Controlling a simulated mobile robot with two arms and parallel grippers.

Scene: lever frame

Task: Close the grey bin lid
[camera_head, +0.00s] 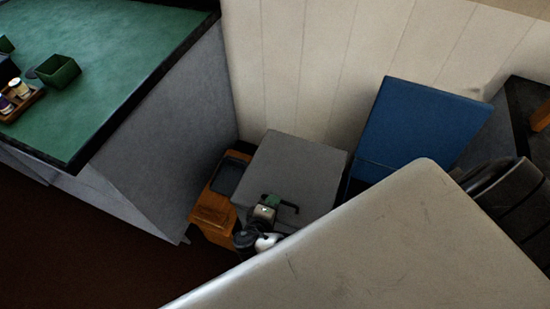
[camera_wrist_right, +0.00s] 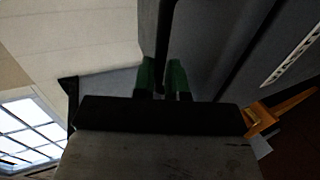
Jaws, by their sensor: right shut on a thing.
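The grey bin lid (camera_head: 293,165) is a flat grey panel in the middle of the head view, between an orange bin and a blue one. A dark bar handle (camera_head: 292,207) sits by its near edge. My right gripper (camera_head: 269,205), with green fingers, is shut on this handle. In the right wrist view, the green fingers (camera_wrist_right: 163,78) stand on either side of a dark bar (camera_wrist_right: 162,45), close to a grey panel. The grey bin's body is mostly hidden, and I cannot tell exactly how far the lid is tilted. My left gripper is not in view.
The orange bin (camera_head: 215,205) stands left of the grey lid. The blue lid (camera_head: 425,120) stands raised at its right. A green-topped counter (camera_head: 110,60) with small green boxes is at the left. The pale wall (camera_head: 330,60) is close behind. Dark floor lies at lower left.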

